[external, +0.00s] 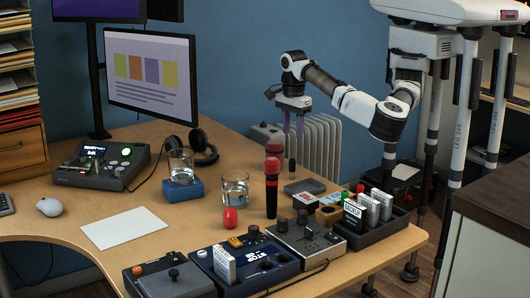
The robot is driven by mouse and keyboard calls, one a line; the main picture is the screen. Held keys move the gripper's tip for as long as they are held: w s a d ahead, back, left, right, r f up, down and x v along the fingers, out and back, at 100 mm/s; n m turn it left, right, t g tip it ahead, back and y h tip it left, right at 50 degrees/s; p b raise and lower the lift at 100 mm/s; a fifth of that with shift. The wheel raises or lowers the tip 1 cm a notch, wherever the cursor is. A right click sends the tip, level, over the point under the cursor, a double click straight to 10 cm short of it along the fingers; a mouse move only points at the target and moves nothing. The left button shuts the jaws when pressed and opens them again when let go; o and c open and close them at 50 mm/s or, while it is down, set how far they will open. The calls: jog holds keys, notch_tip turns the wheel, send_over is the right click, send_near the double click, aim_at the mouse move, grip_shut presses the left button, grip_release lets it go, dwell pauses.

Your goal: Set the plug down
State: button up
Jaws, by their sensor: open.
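My gripper (293,130) is in the air above the back part of the desk. Its two purple fingers point down and stand apart, with nothing visible between them. A small dark upright piece (292,168) stands below the fingers, near a flat grey pad (304,187); it may be the plug, but it is too small to tell. A clear gap separates it from the fingertips. No other thing can be surely picked out as the plug.
A red-topped microphone (272,185) stands upright in front of the pad. Two glasses (235,184) (181,164), one on a blue block (183,189), are left. A black tray (375,232) with labelled cartridges is right. A white radiator (320,140) stands behind. A paper sheet (123,228) lies left.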

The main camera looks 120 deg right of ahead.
jog(key=shift+r, duration=0.45)
